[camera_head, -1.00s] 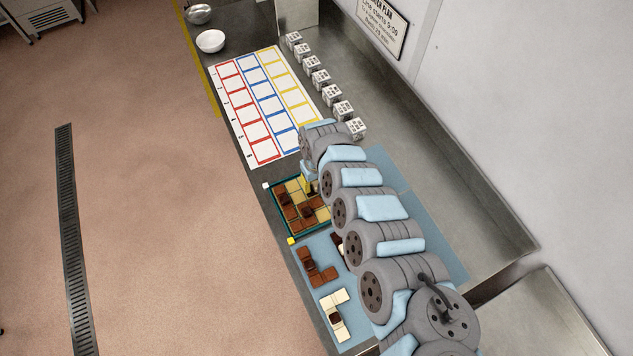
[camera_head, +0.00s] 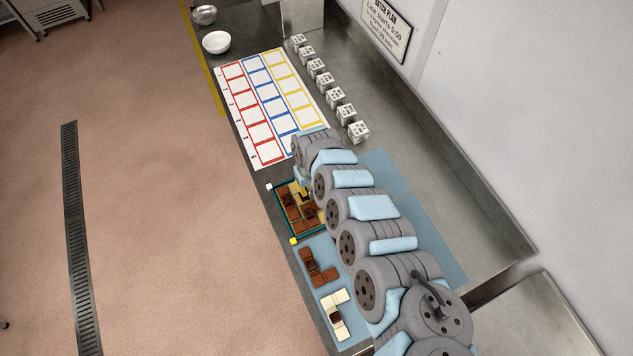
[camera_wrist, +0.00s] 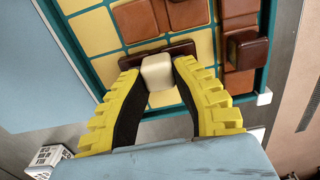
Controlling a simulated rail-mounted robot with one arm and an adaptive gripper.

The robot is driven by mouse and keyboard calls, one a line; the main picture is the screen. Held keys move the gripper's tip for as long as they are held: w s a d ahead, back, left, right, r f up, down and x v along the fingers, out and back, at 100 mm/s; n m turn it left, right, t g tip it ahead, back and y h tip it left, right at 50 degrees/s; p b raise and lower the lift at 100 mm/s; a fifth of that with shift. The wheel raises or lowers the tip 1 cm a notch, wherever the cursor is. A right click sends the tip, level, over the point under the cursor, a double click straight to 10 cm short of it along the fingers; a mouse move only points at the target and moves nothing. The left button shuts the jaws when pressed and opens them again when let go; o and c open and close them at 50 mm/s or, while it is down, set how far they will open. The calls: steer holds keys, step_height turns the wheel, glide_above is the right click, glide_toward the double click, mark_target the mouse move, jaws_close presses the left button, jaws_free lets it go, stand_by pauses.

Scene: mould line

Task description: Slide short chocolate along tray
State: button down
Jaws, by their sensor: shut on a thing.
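My gripper (camera_wrist: 158,66) has yellow ribbed fingers with dark pads, shut on the cream knob (camera_wrist: 157,74) of a short dark chocolate bar (camera_wrist: 184,49). The bar shows on both sides of the knob in the wrist view and lies on the tray's cream cells; I cannot tell whether it is slightly raised. The teal-rimmed tray (camera_wrist: 92,62) fills the upper part of that view. In the head view my gripper (camera_head: 304,190) is over the tray's far part (camera_head: 283,216), and my arm covers its right side and the held bar.
In the wrist view a brown chocolate with a dark knob (camera_wrist: 246,50) lies to the right, and milk-brown blocks (camera_wrist: 137,20) lie beyond. In the head view, loose brown (camera_head: 318,270) and cream (camera_head: 337,314) pieces lie on the blue mat. White cubes (camera_head: 337,96) line a printed grid (camera_head: 250,97).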

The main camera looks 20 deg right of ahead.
steer(key=shift+s+a+p, duration=0.1)
steer(key=shift+a+p, duration=0.2)
steer(key=shift+a, duration=0.45)
steer(key=c, duration=0.9)
jaws_free()
steer(key=shift+f, duration=0.1)
steer(key=shift+o, duration=0.2)
steer(key=shift+r, duration=0.45)
step_height(320, 180, up, 9)
steer(key=shift+d+r, duration=0.1)
steer(key=shift+r, duration=1)
